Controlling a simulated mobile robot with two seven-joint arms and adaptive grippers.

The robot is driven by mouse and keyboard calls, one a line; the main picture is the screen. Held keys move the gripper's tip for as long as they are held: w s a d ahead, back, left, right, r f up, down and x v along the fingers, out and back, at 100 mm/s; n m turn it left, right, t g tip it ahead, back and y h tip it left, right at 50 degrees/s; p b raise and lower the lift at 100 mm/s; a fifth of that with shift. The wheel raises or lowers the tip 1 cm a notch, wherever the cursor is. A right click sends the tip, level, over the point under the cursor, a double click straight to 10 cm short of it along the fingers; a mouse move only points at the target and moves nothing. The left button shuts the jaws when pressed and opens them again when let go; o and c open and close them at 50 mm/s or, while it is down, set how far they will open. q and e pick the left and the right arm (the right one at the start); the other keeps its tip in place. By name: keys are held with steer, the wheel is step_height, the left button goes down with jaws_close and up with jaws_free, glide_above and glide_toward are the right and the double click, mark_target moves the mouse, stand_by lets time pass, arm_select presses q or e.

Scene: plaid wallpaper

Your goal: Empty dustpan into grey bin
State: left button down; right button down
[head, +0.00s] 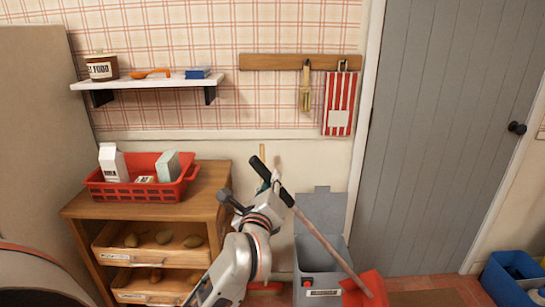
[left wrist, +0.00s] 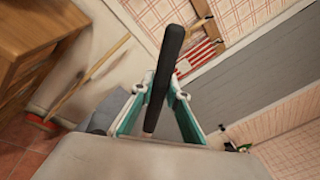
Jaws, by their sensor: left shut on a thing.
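The red dustpan (head: 366,289) has a long pale stick that slants up to the left and ends in a black grip (head: 285,194). My left gripper (head: 271,185) is shut on this black handle, which also shows between its teal-padded fingers in the left wrist view (left wrist: 167,62). The grey bin (head: 320,244) stands on the floor by the wall with its lid raised. The dustpan hangs in front of the bin's lower right side, and the stick crosses before the bin. What the dustpan holds cannot be made out. My right gripper is not in view.
A wooden shelf unit (head: 215,185) with a red basket (head: 135,192) on top stands left of the bin. A broom with a red head (left wrist: 40,124) leans on the wall between them. A grey door (head: 440,150) and a blue crate (head: 505,285) are at right.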

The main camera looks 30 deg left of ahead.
arm_select(q)
steer(key=s+d+f+m+t+h, duration=0.1)
steer(key=s+d+f+m+h, duration=0.3)
steer(key=s+d+f, duration=0.6)
steer(key=s+f+h, duration=0.2)
steer(key=s+f, duration=0.1)
steer(key=shift+s+h, duration=0.35)
steer(key=shift+h, duration=0.05)
steer(key=shift+a, duration=0.1)
